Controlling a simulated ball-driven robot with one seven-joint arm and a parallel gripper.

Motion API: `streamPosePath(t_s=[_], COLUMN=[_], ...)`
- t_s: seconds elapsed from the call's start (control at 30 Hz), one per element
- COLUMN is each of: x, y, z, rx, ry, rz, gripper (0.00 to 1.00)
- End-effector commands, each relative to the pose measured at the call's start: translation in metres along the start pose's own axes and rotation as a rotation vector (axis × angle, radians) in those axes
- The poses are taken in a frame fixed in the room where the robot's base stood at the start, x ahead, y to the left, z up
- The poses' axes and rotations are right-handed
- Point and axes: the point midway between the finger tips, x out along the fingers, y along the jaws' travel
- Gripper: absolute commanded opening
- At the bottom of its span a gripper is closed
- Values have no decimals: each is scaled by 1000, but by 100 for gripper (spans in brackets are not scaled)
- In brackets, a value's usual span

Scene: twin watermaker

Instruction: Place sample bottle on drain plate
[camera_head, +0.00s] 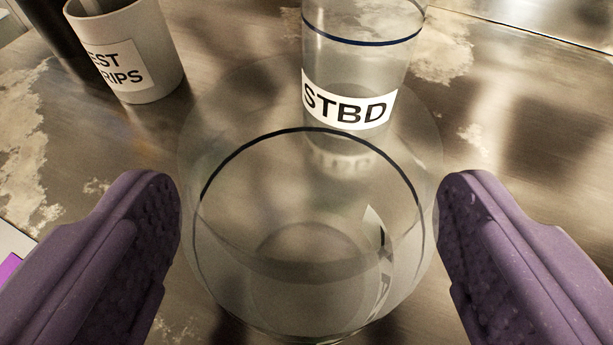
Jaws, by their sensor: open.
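A clear open-topped bottle (310,235) with a dark blue ring stands between my fingers, seen from above. Its white label is turned to the right and shows only part of its lettering. My gripper (310,190) is open, with one purple finger on each side of this bottle. The fingers lie close to its rim; I cannot tell whether they touch it. A second clear bottle (355,60), labelled STBD and also with a blue ring, stands upright just behind. I cannot make out a drain plate in this view.
A whitish cup (140,55) with a label ending in "EST" and "RIPS" stands at the back left beside a dark object. The worn metal surface (530,150) is clear to the right. A purple and white item (10,260) shows at the left edge.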

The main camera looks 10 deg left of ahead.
Motion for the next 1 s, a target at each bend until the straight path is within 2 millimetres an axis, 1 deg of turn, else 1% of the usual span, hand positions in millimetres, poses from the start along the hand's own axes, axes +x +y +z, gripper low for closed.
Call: streamPosePath(t_s=[0.17, 0.27, 0.3, 0.37, 0.4, 0.43, 0.47, 0.67, 0.77, 0.87, 1.0], x=[0, 0, 0, 0, 0, 0, 0, 0, -2, -5, -12], y=[0, 0, 0, 0, 0, 0, 0, 0, 0, 0, 1], z=[0, 0, 0, 0, 0, 0, 0, -1, -5, -13, -31], rx=[0, 0, 0, 0, 0, 0, 0, 0, 0, -1, 0], ry=[0, 0, 0, -1, -1, -1, 0, 0, 0, 0, 2], rz=[0, 0, 0, 0, 0, 0, 0, 1, 1, 1, 2], gripper=[85, 64, 55, 41, 32, 30, 25, 25, 25, 25, 25])
